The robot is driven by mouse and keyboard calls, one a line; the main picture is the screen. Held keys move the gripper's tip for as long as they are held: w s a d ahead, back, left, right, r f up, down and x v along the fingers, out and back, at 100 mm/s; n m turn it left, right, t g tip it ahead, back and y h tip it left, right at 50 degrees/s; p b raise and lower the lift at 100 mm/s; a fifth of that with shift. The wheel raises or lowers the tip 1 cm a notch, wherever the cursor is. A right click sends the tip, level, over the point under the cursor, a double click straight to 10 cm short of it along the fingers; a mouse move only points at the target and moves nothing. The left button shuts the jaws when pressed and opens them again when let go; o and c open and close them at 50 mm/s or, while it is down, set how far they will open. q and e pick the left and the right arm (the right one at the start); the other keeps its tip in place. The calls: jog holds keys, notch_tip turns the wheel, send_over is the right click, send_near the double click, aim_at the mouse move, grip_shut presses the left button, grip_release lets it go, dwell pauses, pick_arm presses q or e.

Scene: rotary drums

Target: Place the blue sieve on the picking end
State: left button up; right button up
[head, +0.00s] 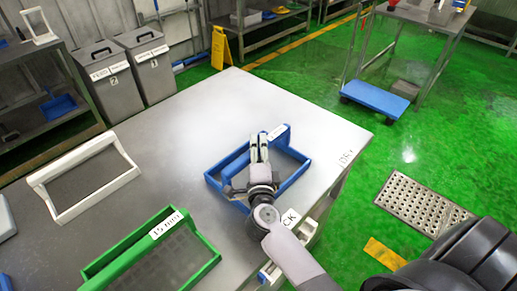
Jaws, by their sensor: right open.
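The blue sieve (296,174), a rectangular frame with a raised handle side and a white label, lies on the grey metal table (215,115) near its right-hand edge. My right gripper (259,138) is over the sieve, its two fingers apart and pointing at the raised far side. Whether the fingers touch that side I cannot tell. My wrist hides part of the sieve's near side. A white label ending in "CK" (291,217) shows at the table's near edge, partly covered by my arm. My left gripper is out of view.
A white sieve (54,201) and a green sieve (206,269) lie to the left on the table. The table's back middle is clear. Grey bins (148,68), a yellow floor sign (221,48) and a blue-based trolley (375,98) stand beyond.

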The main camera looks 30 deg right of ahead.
aim_at(233, 170)
jog(key=shift+r, duration=0.1)
jog(key=b+v, duration=0.2)
jog(key=v, duration=1)
